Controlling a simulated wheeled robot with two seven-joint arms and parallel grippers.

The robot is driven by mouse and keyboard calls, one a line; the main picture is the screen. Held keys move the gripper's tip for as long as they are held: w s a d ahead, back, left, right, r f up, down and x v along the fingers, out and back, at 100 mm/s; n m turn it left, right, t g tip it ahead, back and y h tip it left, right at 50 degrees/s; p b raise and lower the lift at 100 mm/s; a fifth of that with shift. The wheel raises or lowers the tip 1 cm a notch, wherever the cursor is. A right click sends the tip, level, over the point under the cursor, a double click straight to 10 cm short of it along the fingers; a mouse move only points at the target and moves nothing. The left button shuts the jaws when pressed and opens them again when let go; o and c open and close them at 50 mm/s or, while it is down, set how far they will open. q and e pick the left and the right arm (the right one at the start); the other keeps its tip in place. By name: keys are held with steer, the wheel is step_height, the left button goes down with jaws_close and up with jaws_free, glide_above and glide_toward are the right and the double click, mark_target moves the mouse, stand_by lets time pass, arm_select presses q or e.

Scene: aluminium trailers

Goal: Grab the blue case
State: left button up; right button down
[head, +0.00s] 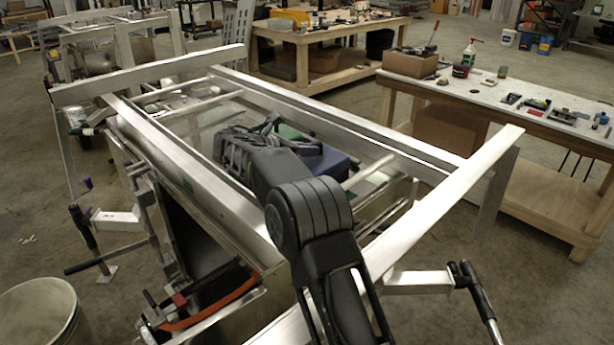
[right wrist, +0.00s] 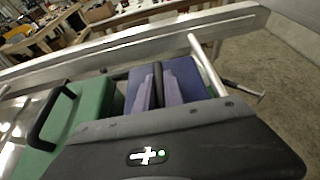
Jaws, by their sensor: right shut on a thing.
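The blue case (head: 326,163) is inside the aluminium trailer frame, beside a green case (head: 291,132). My right arm reaches over the frame and hides part of both. In the right wrist view, the blue case (right wrist: 184,82) has a black handle, and the green case (right wrist: 84,113) with its own black handle is to its left. My right gripper (right wrist: 158,82) is shut on the blue case at its handle. Its fingertips are hard to make out in the head view. Whether the case is lifted off its support is unclear. My left gripper is not in view.
The trailer's long rails (head: 340,123) and crossbar (head: 445,200) surround the cases closely. A workbench (head: 474,88) with tools and a cardboard box (head: 411,64) stands to the right. Another bench (head: 335,32) is behind. A bucket (head: 42,312) stands at lower left.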

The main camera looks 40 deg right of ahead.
stand_by(0.4)
steer(key=shift+r+b, duration=0.3)
steer(key=shift+r, duration=4.85)
